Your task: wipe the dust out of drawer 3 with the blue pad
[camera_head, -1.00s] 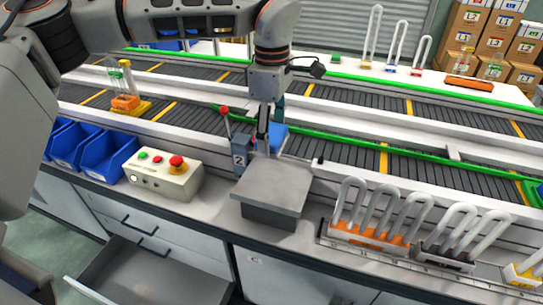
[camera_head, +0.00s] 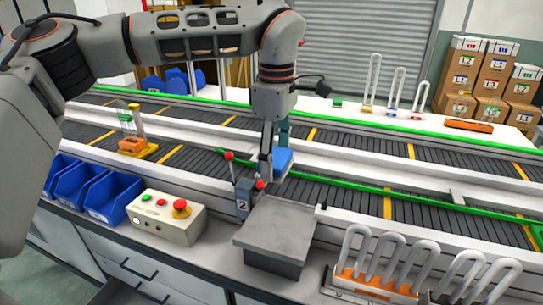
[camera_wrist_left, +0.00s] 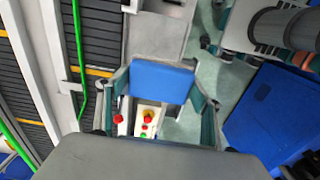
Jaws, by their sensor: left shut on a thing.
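The cabinet fronts with dark handles (camera_head: 138,272) show at the lower left of the head view. The open drawer is mostly cut off below the picture, so its inside, its number and any dust are hidden. My right gripper is in neither view.
A control box with a red button (camera_head: 168,217), blue bins (camera_head: 108,192) and a rack of white loops (camera_head: 375,285) line the bench. Conveyors (camera_head: 350,165) run behind.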

